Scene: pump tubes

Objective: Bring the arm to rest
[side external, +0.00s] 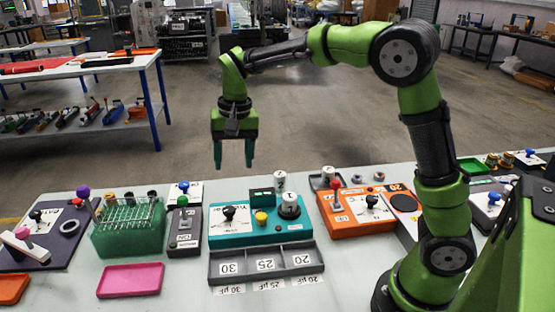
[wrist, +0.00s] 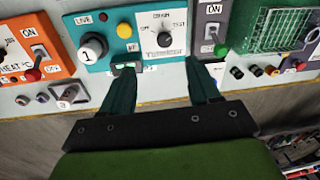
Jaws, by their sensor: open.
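My gripper (side external: 233,155) hangs in the air above the back edge of the table, with its fingers pointing down. Its two teal fingers stand apart with nothing between them. The teal box (side external: 240,236) stands on the table below and carries a black knob (side external: 229,213), a yellow button (side external: 261,217) and a white cylinder marked 1 (side external: 290,205). My gripper touches nothing.
A grey tray (side external: 262,277) with compartments marked 30, 25 and 20 lies in front of the teal box. A green rack (side external: 128,240) of tubes and a grey switch box (side external: 184,244) stand left. An orange box (side external: 350,224) stands right. A pink tray (side external: 130,280) lies front left.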

